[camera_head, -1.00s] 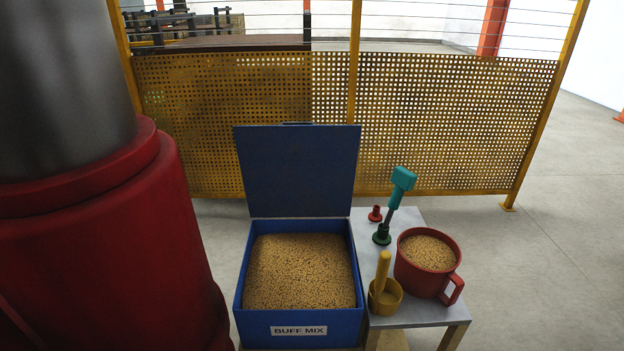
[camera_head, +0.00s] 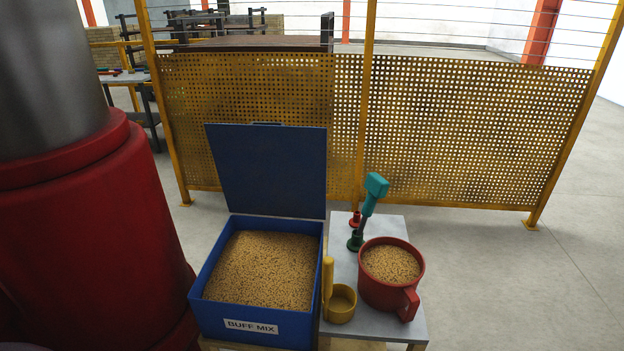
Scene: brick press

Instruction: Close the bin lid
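The blue bin (camera_head: 308,240) stands left of centre with a "BUFF MIX" label on its front, and is filled with tan granular mix (camera_head: 262,270). Its flat blue lid (camera_head: 268,170) is open, standing up and leaning slightly back at the bin's rear edge. A small handle shows at the lid's top edge. Neither of my grippers is in view.
A small grey table (camera_head: 385,225) at the bin's right holds a yellow scoop (camera_head: 341,305), a red mug of mix (camera_head: 390,285) and a teal-handled tool (camera_head: 374,190). A yellow perforated fence (camera_head: 450,130) stands behind. A large red cylindrical body (camera_head: 90,230) fills the left.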

